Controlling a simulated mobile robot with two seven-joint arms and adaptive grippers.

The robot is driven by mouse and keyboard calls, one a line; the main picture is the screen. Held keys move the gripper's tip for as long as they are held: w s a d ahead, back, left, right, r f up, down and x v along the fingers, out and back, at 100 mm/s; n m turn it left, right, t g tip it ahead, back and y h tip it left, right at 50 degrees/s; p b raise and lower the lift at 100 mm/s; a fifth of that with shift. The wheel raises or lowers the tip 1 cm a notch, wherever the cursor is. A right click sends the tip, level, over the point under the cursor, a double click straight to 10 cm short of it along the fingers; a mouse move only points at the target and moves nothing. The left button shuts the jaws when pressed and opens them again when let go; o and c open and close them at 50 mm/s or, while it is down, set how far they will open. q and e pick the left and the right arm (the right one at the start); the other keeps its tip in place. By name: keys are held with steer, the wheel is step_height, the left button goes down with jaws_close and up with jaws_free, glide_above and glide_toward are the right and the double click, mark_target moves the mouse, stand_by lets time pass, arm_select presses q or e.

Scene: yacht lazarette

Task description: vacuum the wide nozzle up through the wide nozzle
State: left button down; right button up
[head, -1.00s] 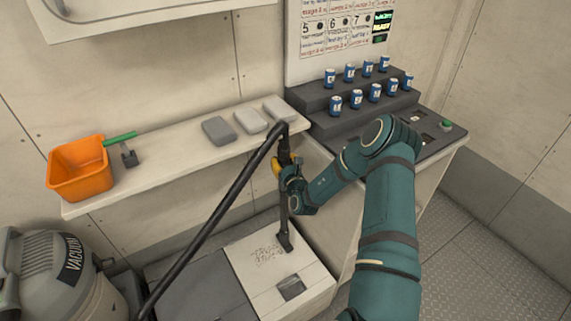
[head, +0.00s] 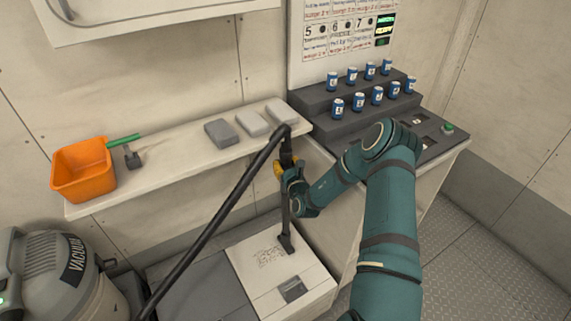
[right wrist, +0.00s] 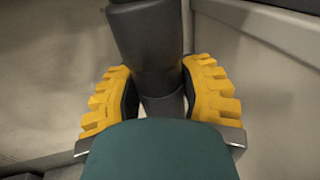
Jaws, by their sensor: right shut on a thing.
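A black vacuum wand (head: 287,205) stands nearly upright, with a small dark nozzle (head: 286,245) at its foot on a white panel (head: 300,271). I cannot tell whether this nozzle is the wide one. My right gripper (head: 284,166) is shut around the wand's upper part; the right wrist view shows yellow fingers (right wrist: 161,100) on both sides of the dark tube (right wrist: 148,55). Dark marks (head: 270,257) lie on the panel just left of the nozzle. A black hose (head: 215,215) runs down left toward the grey vacuum (head: 50,265). My left gripper is out of view.
A shelf (head: 180,165) holds an orange bin (head: 83,172), a green-handled tool (head: 130,155) and grey blocks (head: 220,133). Several blue cans (head: 358,101) stand on a stepped dark rack at the back right. The floor at right is clear.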

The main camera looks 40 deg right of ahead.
steer(key=shift+f, duration=0.25)
stand_by(0.4)
steer(key=shift+f+b, duration=0.85)
steer(key=shift+f, duration=0.95)
stand_by(1.2)
steer(key=shift+a+p, duration=0.95)
steer(key=shift+a, duration=1.15)
stand_by(0.6)
